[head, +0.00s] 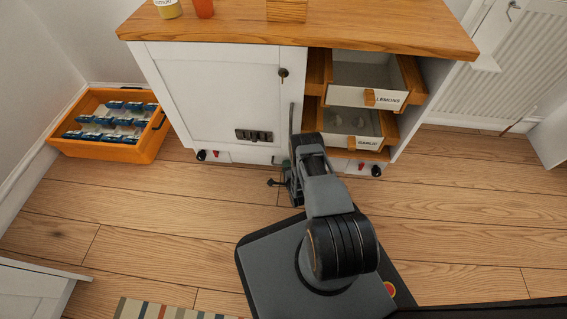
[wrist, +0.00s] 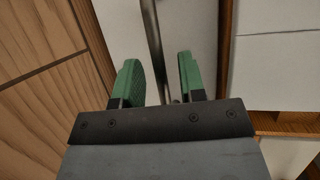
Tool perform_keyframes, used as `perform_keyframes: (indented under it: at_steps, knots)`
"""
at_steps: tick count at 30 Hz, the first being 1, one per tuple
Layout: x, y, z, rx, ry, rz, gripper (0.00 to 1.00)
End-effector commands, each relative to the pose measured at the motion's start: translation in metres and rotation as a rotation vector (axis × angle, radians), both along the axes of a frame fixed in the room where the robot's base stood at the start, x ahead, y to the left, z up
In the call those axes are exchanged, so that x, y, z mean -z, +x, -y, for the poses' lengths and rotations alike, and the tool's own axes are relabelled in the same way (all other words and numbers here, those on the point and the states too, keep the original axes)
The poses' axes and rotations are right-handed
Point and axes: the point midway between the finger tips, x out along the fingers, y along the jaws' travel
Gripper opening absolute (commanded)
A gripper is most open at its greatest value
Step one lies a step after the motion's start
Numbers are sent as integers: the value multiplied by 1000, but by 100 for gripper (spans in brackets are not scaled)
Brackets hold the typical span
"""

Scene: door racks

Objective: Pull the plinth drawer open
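My gripper (head: 287,172) is low in front of the cabinet's middle. In the wrist view its green fingers (wrist: 158,62) are apart, with a dark upright bar (wrist: 151,28) showing between them. The bar also shows in the head view (head: 291,117). I cannot tell whether the fingers touch it.
The cabinet door (head: 215,95) is shut. Right of it, the lemons drawer (head: 345,96) and a lower labelled drawer (head: 338,139) stand open above the plinth. An orange crate (head: 100,150) of packets lies at the left. Floor (head: 180,205) is clear before the cabinet's left side.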

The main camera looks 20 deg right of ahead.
Motion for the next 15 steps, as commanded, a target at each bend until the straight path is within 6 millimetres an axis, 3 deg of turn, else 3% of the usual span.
perform_keyframes:
  at_steps: [15]
  knots:
    - [3, 6, 2, 1, 0, 0, 37]
